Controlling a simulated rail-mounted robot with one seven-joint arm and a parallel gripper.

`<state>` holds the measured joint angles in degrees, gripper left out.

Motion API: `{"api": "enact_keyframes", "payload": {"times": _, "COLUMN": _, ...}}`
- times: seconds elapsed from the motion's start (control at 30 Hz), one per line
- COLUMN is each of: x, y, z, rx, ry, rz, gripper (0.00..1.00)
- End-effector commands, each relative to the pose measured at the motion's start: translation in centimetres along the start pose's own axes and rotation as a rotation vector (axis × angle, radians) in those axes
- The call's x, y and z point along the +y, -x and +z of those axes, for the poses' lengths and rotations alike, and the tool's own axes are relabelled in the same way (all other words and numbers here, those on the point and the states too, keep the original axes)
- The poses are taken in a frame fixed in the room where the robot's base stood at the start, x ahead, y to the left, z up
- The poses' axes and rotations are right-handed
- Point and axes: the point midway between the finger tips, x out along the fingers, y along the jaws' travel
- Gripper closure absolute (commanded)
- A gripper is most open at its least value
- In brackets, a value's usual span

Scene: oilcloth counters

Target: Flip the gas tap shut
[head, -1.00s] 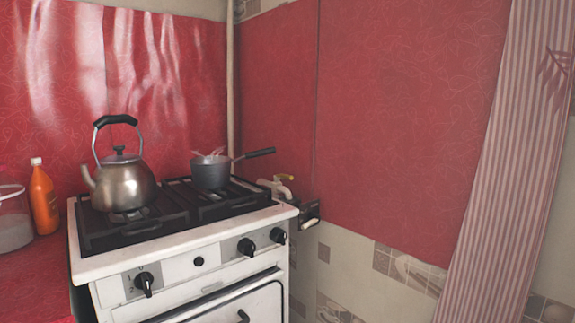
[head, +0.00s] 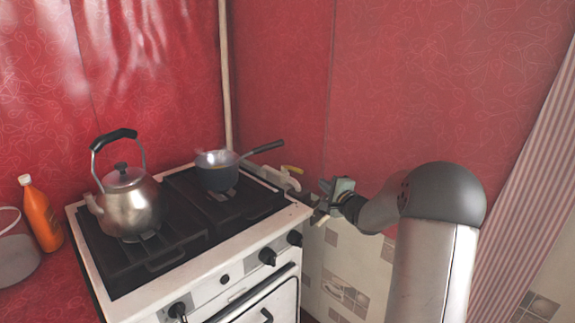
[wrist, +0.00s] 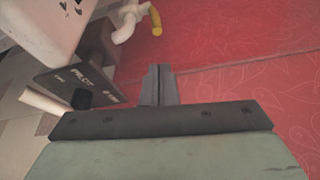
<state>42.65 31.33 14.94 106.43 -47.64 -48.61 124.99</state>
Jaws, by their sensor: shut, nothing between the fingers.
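The gas tap has a yellow handle (head: 292,168) on a pale pipe (head: 276,176) behind the stove's right rear corner. In the wrist view the yellow handle (wrist: 156,20) is at the top, beside the bent pale pipe (wrist: 126,24). In the head view my gripper (head: 323,188) is just right of the stove corner, near the red wall. The lower part of the tap is hidden behind the stove.
A dark lettered plate (wrist: 75,88) sits close left of my fingers. The red wall (wrist: 235,85) is close on the right.

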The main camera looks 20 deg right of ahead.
Motion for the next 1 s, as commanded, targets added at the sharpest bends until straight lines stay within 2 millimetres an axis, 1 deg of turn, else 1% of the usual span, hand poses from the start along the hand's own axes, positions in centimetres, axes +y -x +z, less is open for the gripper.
{"api": "enact_keyframes", "payload": {"times": 0.23, "x": 0.1, "y": 0.0, "z": 0.0, "rx": 0.0, "ry": 0.001, "rz": 0.001, "gripper": 1.0}}
{"api": "enact_keyframes", "payload": {"times": 0.37, "x": 0.2, "y": -0.7, "z": 0.1, "rx": 0.0, "ry": 0.001, "rz": 0.002, "gripper": 1.0}}
{"api": "enact_keyframes", "payload": {"times": 0.47, "x": 0.3, "y": -2.1, "z": 0.1, "rx": -0.002, "ry": 0.002, "rz": 0.002, "gripper": 1.0}}
{"api": "enact_keyframes", "payload": {"times": 0.7, "x": 0.2, "y": -6.6, "z": 0.1, "rx": -0.002, "ry": 0.002, "rz": 0.002, "gripper": 1.0}}
{"api": "enact_keyframes", "payload": {"times": 0.8, "x": 0.2, "y": -8.1, "z": 0.1, "rx": -0.001, "ry": 0.003, "rz": 0.001, "gripper": 1.0}}
{"api": "enact_keyframes", "payload": {"times": 0.9, "x": 0.2, "y": -9.2, "z": 0.0, "rx": 0.001, "ry": 0.002, "rz": 0.002, "gripper": 1.0}}
{"api": "enact_keyframes", "payload": {"times": 1.0, "x": 0.2, "y": -9.8, "z": 0.1, "rx": 0.001, "ry": 0.002, "rz": 0.002, "gripper": 1.0}}
